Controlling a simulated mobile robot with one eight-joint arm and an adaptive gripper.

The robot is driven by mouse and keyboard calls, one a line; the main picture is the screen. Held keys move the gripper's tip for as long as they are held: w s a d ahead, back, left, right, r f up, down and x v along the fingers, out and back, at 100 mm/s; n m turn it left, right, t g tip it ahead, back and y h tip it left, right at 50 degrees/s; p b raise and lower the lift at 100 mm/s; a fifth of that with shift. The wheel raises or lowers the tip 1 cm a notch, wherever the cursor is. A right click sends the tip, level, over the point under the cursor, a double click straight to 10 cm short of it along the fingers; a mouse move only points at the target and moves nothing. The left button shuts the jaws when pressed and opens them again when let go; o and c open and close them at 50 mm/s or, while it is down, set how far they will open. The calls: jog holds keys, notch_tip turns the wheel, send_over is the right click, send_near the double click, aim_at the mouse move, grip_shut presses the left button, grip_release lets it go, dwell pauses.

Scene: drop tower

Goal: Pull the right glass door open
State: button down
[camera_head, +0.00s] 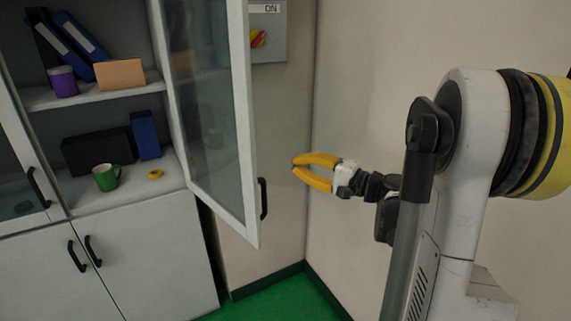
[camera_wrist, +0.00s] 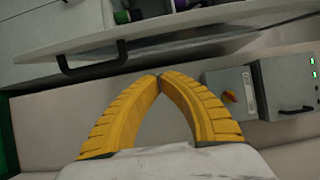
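The right glass door (camera_head: 207,110) of the cabinet stands ajar, swung out toward the right, with a white frame. Its black handle (camera_head: 263,198) is on the free edge, low down. The handle also shows in the wrist view (camera_wrist: 92,68), left of and beyond the fingertips. My gripper (camera_head: 294,163) has yellow fingers and is to the right of the handle, apart from it. In the wrist view its fingertips (camera_wrist: 159,77) meet with nothing between them.
The open shelves hold blue binders (camera_head: 75,42), a purple cup (camera_head: 62,82), an orange box (camera_head: 120,74), a green mug (camera_head: 106,177) and a yellow item (camera_head: 155,174). A grey switch box (camera_head: 268,32) is on the wall behind the door. Closed lower doors (camera_head: 150,262) stand below.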

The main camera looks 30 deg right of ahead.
jog(key=w+a+b, duration=0.1)
jog(key=w+a, duration=0.5)
jog(key=a, duration=0.1)
jog(key=shift+w+a, duration=0.3)
jog(key=shift+a, duration=0.05)
